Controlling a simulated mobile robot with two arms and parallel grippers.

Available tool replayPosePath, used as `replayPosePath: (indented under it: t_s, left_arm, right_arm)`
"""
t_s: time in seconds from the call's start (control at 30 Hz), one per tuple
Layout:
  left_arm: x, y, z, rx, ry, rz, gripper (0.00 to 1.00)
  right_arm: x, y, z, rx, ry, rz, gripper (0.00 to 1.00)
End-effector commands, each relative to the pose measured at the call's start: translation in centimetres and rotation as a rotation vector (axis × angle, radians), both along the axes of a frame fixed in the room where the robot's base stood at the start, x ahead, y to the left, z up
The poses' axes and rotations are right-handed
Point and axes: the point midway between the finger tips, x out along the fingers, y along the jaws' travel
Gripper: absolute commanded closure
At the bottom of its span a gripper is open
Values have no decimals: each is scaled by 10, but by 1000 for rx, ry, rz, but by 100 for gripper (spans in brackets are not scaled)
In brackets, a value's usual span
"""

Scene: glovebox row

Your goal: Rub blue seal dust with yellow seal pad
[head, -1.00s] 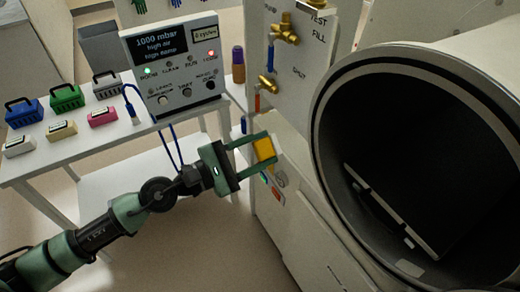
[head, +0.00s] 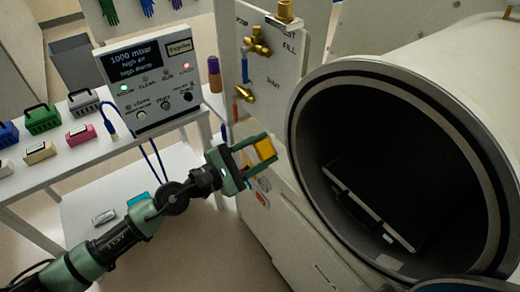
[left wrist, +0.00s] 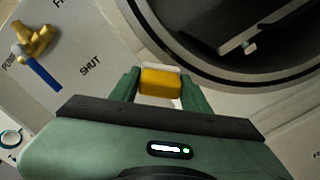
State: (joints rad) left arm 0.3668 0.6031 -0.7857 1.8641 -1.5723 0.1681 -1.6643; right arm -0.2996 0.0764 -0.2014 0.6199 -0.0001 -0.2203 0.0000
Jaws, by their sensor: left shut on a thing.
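My left gripper (head: 254,155) is shut on the yellow seal pad (head: 265,149). It holds the pad in the air in front of the white cabinet, left of the round chamber opening (head: 303,160). In the left wrist view the yellow pad (left wrist: 160,83) sits between the two green fingers, with a pale strip along its far edge. The dark opening rim (left wrist: 215,72) lies just beyond it; contact cannot be told. I cannot make out blue seal dust in either view. My right gripper is not in view.
A valve panel (head: 283,60) with brass fittings stands behind the gripper. A control box (head: 150,82) stands on a white table at left, with handled cases (head: 42,118) and small blocks (head: 80,134). A tray (head: 350,200) shows inside the dark chamber.

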Motion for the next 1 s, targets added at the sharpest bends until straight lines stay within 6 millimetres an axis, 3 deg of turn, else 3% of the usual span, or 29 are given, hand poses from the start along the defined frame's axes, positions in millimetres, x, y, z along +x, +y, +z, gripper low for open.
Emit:
replayPosePath:
  t_s: [1.0]
  left_arm:
    - [8,-11,1,-2,0,0,86]
  right_arm:
    - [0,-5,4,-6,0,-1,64]
